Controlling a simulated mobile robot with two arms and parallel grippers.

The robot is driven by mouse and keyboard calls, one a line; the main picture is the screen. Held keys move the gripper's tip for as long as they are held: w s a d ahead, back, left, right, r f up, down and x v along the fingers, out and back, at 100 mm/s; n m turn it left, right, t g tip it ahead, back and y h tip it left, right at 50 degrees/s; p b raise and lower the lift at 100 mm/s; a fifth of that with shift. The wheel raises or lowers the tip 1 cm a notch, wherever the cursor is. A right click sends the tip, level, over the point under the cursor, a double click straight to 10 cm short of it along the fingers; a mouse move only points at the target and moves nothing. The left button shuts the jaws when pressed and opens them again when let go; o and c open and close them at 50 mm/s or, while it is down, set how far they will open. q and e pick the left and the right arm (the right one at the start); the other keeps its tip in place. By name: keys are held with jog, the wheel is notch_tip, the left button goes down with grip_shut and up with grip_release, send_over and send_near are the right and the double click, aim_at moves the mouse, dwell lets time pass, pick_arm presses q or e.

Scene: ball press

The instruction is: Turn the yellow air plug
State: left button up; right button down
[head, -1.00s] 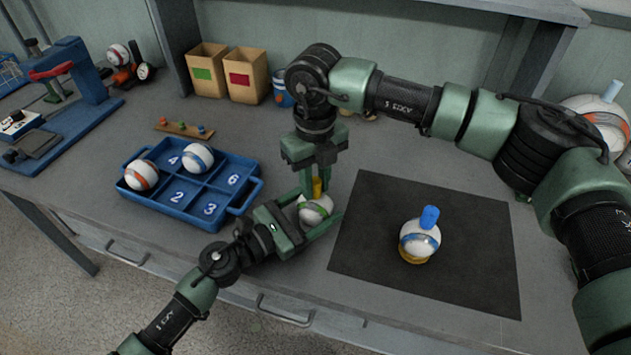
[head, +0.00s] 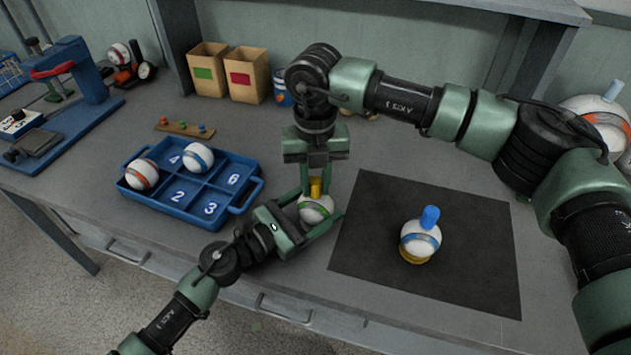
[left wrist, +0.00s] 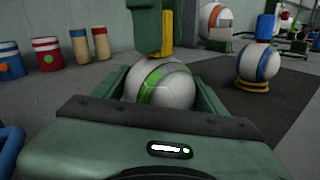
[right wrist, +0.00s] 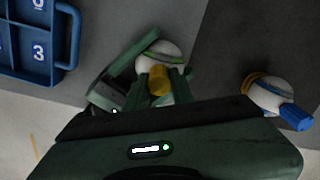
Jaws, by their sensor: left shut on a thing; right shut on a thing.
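A white ball with a green band (head: 314,210) is held between the fingers of my left gripper (head: 318,218), just left of the dark mat. The ball also shows in the left wrist view (left wrist: 172,90). The yellow air plug (head: 316,188) stands upright on top of the ball. My right gripper (head: 315,183) reaches down from above and is shut on the plug. In the right wrist view the plug (right wrist: 158,80) lies between its fingertips, against the ball. In the left wrist view a finger partly hides the plug (left wrist: 167,32).
A ball with a blue band and blue plug (head: 420,240) stands on a yellow ring on the dark mat (head: 370,200). A blue tray (head: 195,215) with numbered compartments holds two balls. Two cardboard boxes (head: 247,76) and a blue press (head: 85,85) stand behind.

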aim_at(315, 181)
pick_arm(q)
jog(key=shift+s+f, duration=0.1)
jog(key=shift+f, duration=0.45)
pick_arm(e)
jog(key=shift+w+r, duration=0.15)
jog(key=shift+r, duration=0.15)
jog(key=c, duration=1.3)
grip_release()
pick_arm(q)
jog(key=shift+r, duration=0.15)
pick_arm(e)
jog(key=shift+o, duration=0.6)
jog(key=shift+f, duration=0.15)
pick_arm(q)
jog(key=shift+r, duration=0.25)
pick_arm(e)
notch_tip(315, 181, up, 12)
pick_arm(q)
jog(key=o, duration=1.5)
jog(key=shift+o, duration=0.2)
